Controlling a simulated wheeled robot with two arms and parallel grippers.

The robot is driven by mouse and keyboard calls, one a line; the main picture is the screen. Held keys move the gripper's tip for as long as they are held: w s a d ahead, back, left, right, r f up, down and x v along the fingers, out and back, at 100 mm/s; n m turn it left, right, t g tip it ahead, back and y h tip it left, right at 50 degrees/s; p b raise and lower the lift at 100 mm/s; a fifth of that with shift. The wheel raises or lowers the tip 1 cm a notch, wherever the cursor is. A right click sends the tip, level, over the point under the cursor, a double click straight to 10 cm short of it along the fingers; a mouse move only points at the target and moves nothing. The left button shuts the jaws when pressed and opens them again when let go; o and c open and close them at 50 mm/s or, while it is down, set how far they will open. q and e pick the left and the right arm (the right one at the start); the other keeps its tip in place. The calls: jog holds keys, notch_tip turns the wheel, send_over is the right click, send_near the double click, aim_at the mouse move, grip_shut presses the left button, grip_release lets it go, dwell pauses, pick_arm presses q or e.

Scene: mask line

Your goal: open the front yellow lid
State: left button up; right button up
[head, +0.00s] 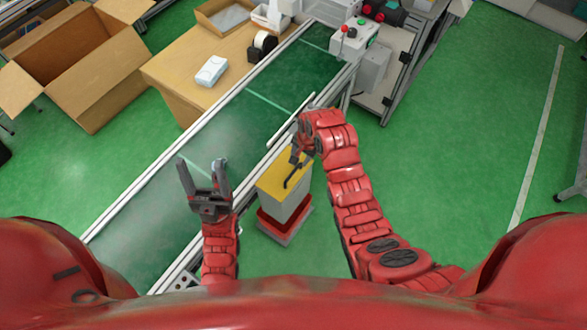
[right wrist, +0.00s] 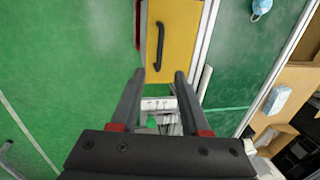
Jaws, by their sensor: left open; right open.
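The yellow lid (head: 271,183) lies flat and closed on top of a grey box with a red band near its foot, beside the conveyor in the head view. A black bar handle (head: 293,176) is on the lid. The lid (right wrist: 184,40) and its handle (right wrist: 160,46) also show in the right wrist view, ahead of the fingers. My right gripper (head: 299,158) is open at the lid's far edge; its fingertips (right wrist: 159,76) are apart, short of the handle, with nothing between them. My left gripper (head: 203,165) is open and empty above the green conveyor.
The green conveyor (head: 263,80) runs diagonally beside the lidded box. A wooden table (head: 182,72) with a white box (head: 212,70) and a large cardboard box (head: 85,75) stand beyond it. A blue mask (right wrist: 260,8) shows in the right wrist view. Green floor is clear at right.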

jog(key=p, duration=0.2)
send_near(295, 169)
jog(key=s+a+f, duration=0.1)
jog(key=s+f, duration=0.1)
jog(key=f, duration=0.3)
jog(key=shift+w+a+f+b, duration=0.1)
jog(key=shift+w+a+b, duration=0.25)
jog(key=shift+b, duration=0.05)
jog(key=shift+w+a+f+b, duration=0.1)
jog(key=shift+w+f+b, duration=0.05)
jog(key=shift+f+b, duration=0.5)
jog(key=shift+w+a+f+b, duration=0.1)
jog(key=shift+f+b, duration=0.4)
jog(key=shift+f, duration=0.1)
grip_shut()
dwell(0.3)
